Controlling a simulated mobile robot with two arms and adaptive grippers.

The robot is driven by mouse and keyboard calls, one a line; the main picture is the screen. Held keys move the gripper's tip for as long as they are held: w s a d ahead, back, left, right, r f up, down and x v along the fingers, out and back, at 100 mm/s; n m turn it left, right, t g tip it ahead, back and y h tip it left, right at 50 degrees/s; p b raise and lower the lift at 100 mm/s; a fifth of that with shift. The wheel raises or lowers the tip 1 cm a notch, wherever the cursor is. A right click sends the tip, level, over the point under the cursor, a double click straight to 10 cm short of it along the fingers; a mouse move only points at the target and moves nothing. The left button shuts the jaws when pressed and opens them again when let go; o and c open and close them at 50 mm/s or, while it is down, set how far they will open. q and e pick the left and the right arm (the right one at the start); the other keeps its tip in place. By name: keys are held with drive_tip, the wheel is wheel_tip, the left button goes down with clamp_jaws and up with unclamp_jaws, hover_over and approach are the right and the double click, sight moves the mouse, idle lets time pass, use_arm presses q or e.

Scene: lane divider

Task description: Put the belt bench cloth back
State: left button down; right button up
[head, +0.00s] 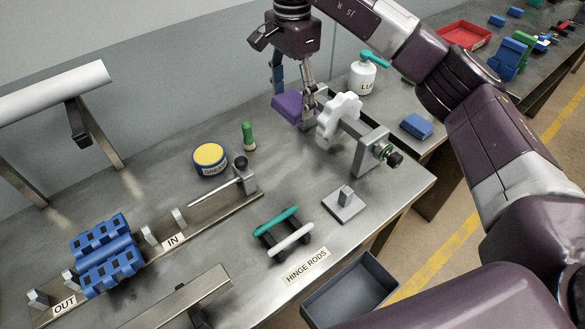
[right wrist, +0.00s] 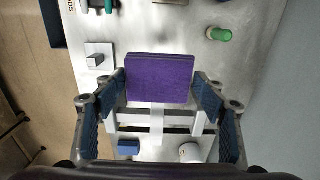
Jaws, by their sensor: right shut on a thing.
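The bench cloth is a folded purple pad (head: 287,107). My right gripper (head: 298,95) is shut on it and holds it near the back of the metal bench, to the left of a white toothed wheel (head: 336,121). In the right wrist view the cloth (right wrist: 160,78) spans the space between the two blue-padded fingers (right wrist: 160,92). In the head view the gripper hides part of the cloth, and I cannot tell whether its underside touches the bench. My left gripper is not in view.
The wheel sits on a metal stand with a black knob (head: 391,155). A grease tin (head: 209,157), a green-handled item (head: 248,136) and a white bottle (head: 362,78) stand nearby. Hinge rods (head: 283,234) lie forward. A dark bin (head: 350,290) is below the front edge.

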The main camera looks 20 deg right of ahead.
drive_tip(key=p, duration=0.4)
hover_over(293, 168)
wheel_tip(293, 168, down, 15)
drive_tip(key=shift+s+a+f, duration=0.1)
drive_tip(key=shift+a, duration=0.05)
wheel_tip(293, 168, down, 4)
drive_tip(key=shift+f+p, duration=0.1)
drive_tip(key=shift+p, duration=0.3)
drive_tip(key=shift+f, duration=0.15)
drive_tip(key=shift+f+b, duration=0.25)
drive_tip(key=shift+b, duration=0.1)
drive_tip(key=o, duration=1)
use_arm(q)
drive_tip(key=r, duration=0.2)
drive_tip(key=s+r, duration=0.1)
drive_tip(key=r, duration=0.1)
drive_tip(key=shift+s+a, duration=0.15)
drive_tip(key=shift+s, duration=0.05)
